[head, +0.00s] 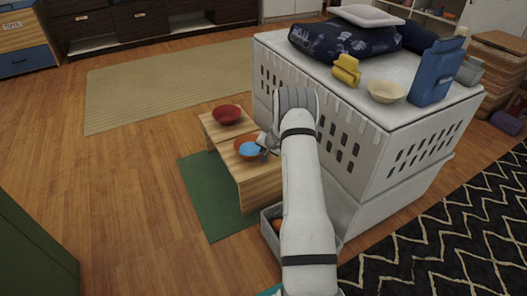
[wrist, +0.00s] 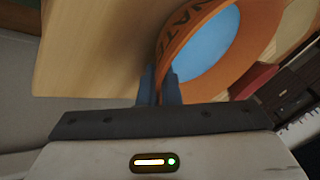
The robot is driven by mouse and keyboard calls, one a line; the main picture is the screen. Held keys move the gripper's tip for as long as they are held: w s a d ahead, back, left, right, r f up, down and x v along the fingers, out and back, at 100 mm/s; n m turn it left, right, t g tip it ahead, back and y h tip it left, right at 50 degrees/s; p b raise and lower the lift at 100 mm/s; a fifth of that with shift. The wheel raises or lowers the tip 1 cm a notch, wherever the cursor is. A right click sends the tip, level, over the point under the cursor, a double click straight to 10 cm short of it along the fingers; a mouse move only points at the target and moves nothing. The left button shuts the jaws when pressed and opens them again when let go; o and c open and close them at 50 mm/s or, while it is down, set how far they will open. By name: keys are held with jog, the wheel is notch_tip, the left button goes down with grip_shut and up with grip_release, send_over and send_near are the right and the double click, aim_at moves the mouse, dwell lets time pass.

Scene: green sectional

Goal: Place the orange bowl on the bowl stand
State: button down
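The orange bowl (head: 243,146), with a light blue inside, is at the top of the near part of the wooden bowl stand (head: 258,186). In the wrist view the orange bowl (wrist: 181,40) shows dark letters on its outside, beside the pale wood of the stand (wrist: 95,50). My gripper (head: 264,143) is at the bowl's right side. In the wrist view my gripper's fingers (wrist: 160,86) are close together with the bowl's wall between them. Whether the bowl rests fully on the stand is hidden.
A red bowl (head: 227,114) sits on the far part of the stand. A green mat (head: 205,200) lies under the stand. A large white crate (head: 372,160) stands close on the right, with a yellow item, a cream bowl (head: 386,91) and a blue container (head: 437,72) on top. The wood floor at left is clear.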

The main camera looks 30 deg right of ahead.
jog(key=shift+f, duration=0.15)
jog(key=c, duration=1.6)
grip_release()
jog(key=shift+r, duration=0.2)
